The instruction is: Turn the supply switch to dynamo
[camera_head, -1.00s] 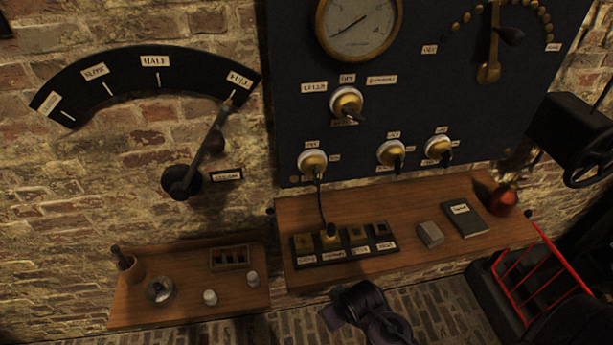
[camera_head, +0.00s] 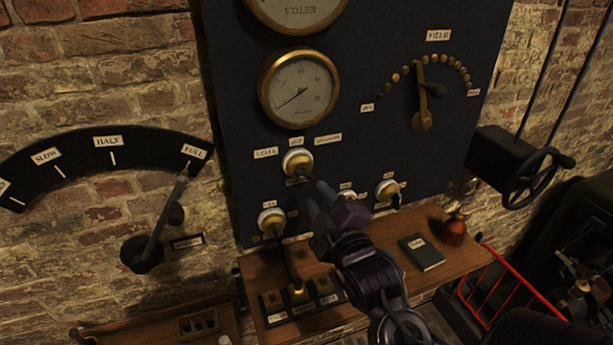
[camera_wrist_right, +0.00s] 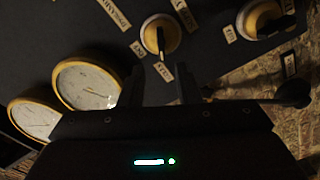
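The supply switch (camera_head: 297,162) is a brass and white knob with a black handle on the dark panel, below the lower gauge. Its labels are CELLS (camera_head: 266,153) at left, OFF above and the dynamo label (camera_head: 328,139) at right. I cannot tell clearly which label the handle points to. My right gripper (camera_head: 319,198) is just below and right of the switch, apart from it in the picture. In the right wrist view the switch (camera_wrist_right: 160,35) shows beyond the fingers (camera_wrist_right: 162,80), which are spread with nothing between them. My left gripper is not in view.
More knobs (camera_head: 271,222) (camera_head: 387,190) sit lower on the panel; one is partly hidden by my right gripper. A gauge (camera_head: 300,90) is above the switch. A cable hangs to a socket strip (camera_head: 270,302) on the wooden shelf. A lever (camera_head: 160,225) stands at left.

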